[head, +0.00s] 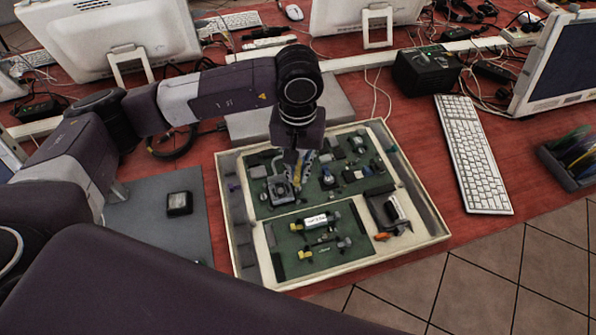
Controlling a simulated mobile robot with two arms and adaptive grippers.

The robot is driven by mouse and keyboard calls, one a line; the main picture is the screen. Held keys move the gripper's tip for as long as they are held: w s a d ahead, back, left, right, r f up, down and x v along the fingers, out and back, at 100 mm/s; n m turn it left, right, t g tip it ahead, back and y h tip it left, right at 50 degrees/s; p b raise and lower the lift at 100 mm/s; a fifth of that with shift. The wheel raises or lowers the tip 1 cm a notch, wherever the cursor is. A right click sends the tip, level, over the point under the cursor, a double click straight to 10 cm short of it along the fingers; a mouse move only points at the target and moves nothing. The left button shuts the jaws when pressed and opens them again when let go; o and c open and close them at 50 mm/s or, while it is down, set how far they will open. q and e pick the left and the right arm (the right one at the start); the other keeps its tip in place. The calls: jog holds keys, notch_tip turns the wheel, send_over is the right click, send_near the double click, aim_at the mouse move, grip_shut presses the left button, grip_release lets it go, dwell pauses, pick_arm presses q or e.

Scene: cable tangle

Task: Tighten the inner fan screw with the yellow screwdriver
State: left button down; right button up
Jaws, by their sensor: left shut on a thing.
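My left gripper (301,156) points down over the upper left of the open case and is shut on the yellow screwdriver (298,173). Only a short yellow part of it shows below the fingers; its tip is hard to make out. The fan (279,190), a grey square part, sits on the green board just left of and below the screwdriver. The inner screw is too small to tell, and I cannot tell whether the tip touches it. My right gripper is not in view.
The shallow white case (441,237) holds green boards with several parts and a small orange piece (381,237). A grey mat (150,235) with a small black box (179,203) lies left. A keyboard (474,155) lies right, monitors and cables behind.

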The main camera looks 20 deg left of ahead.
pick_arm(q)
jog(key=shift+m+b, duration=0.6)
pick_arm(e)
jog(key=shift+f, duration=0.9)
